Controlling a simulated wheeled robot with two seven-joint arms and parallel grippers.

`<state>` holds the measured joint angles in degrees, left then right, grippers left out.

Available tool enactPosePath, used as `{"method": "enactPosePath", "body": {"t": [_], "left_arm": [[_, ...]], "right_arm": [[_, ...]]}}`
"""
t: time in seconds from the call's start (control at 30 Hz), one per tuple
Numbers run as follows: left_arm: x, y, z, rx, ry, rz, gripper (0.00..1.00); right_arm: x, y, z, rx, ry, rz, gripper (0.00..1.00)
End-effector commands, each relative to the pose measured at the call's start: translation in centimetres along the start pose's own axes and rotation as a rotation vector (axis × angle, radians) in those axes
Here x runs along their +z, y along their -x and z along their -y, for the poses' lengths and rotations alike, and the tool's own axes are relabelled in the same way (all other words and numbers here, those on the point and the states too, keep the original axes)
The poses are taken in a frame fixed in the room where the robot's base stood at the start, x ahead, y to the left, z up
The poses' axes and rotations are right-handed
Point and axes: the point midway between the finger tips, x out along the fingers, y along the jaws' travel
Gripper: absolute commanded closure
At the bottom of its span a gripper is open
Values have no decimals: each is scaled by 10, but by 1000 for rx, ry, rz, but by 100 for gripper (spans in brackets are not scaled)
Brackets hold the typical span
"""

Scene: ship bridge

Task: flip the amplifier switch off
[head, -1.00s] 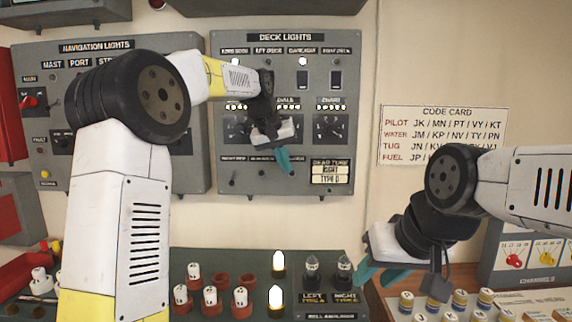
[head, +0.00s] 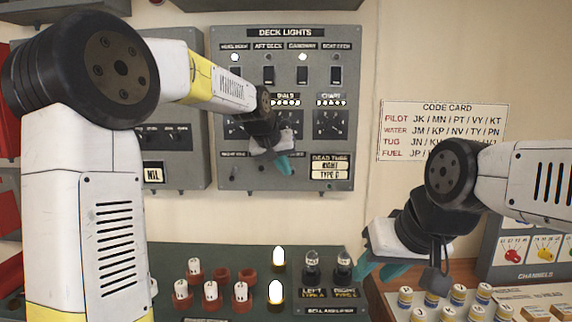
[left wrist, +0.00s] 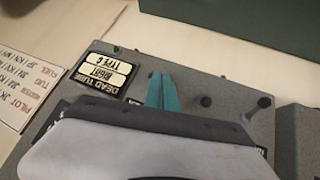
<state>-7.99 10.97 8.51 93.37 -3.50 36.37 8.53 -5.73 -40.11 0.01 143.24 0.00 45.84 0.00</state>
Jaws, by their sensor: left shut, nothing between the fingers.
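The grey deck lights panel (head: 226,110) is on the wall in the head view. My left gripper (head: 284,166) is shut and empty in front of its lower part, left of the dead tube plate (head: 330,167). In the left wrist view, my teal fingertips (left wrist: 160,88) lie between that plate (left wrist: 101,76) and a small dark knob (left wrist: 205,101). A toggle lever (left wrist: 259,108) stands further right. I cannot read which one is the amplifier switch; the hand hides part of the lower row. My right gripper (head: 381,270) is open and empty, low at right.
A bench panel (head: 215,262) with white-topped tubes, red sockets and two lit lamps lies below. A wooden desk (head: 392,300) with several small jars is below my right gripper. A code card (head: 440,130) hangs on the wall.

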Motion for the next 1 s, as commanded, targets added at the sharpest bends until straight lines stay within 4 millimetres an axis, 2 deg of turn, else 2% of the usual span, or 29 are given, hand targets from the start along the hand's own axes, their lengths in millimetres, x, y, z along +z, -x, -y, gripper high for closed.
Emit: {"method": "enactPosePath", "body": {"t": [0.17, 1.0], "left_arm": [[8, -7, 2, 0, 1, 1, 100], [-4, 6, -2, 1, 1, 0, 100]], "right_arm": [[0, 0, 0, 0, 0, 0, 64], [0, 0, 0, 0, 0, 0, 64]]}}
